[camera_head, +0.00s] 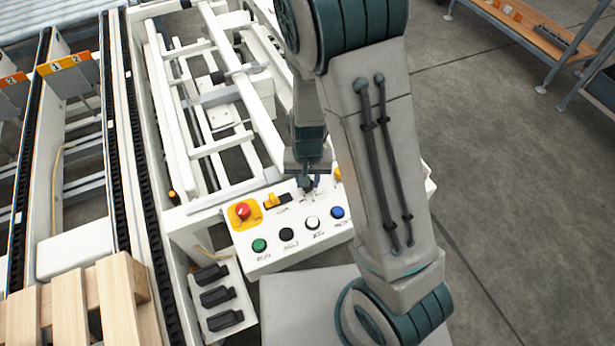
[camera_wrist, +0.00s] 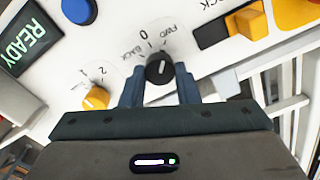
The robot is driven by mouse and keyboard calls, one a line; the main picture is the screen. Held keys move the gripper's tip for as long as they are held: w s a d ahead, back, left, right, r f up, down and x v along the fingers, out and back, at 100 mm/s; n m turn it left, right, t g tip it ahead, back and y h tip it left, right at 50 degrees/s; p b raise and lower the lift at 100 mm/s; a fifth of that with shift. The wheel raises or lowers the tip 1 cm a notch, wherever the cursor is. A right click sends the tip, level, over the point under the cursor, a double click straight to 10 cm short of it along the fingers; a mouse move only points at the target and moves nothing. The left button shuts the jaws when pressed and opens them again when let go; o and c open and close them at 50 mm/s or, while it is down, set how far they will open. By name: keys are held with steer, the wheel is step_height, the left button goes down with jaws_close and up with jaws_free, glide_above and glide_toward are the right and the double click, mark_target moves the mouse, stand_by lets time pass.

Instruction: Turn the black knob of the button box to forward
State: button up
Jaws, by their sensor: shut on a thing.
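The white button box (camera_head: 300,256) stands in the middle of the head view. Its black knob (camera_wrist: 159,72) shows in the wrist view, with BACK, 0 and FWD printed around it. The knob's white pointer line leans up and right, toward the FWD side rather than 0. My gripper (camera_wrist: 160,88) has one finger on each side of the knob and is shut on it. In the head view my gripper (camera_head: 307,183) reaches down to the panel and mostly hides the knob.
A red emergency button (camera_head: 242,210), a yellow switch (camera_head: 272,200) and green (camera_head: 260,245), black (camera_head: 286,234), white (camera_head: 312,222) and blue (camera_head: 337,212) buttons surround it. A yellow knob (camera_wrist: 96,98) sits close beside my fingers. Wooden pallets (camera_head: 75,305) lie at lower left.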

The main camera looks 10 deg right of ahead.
stand_by(0.5)
steer(key=o, duration=1)
steer(key=shift+c, duration=0.2)
step_height(320, 180, up, 14)
steer(key=p, duration=0.1)
steer(key=s+d+r+n+t, duration=0.1)
steer(key=s+d+r+t, duration=0.2)
steer(key=s+d+r, duration=0.6)
step_height(320, 180, up, 3)
steer(key=s, duration=0.2)
steer(key=shift+s+f, duration=0.2)
steer(key=shift+s, duration=0.1)
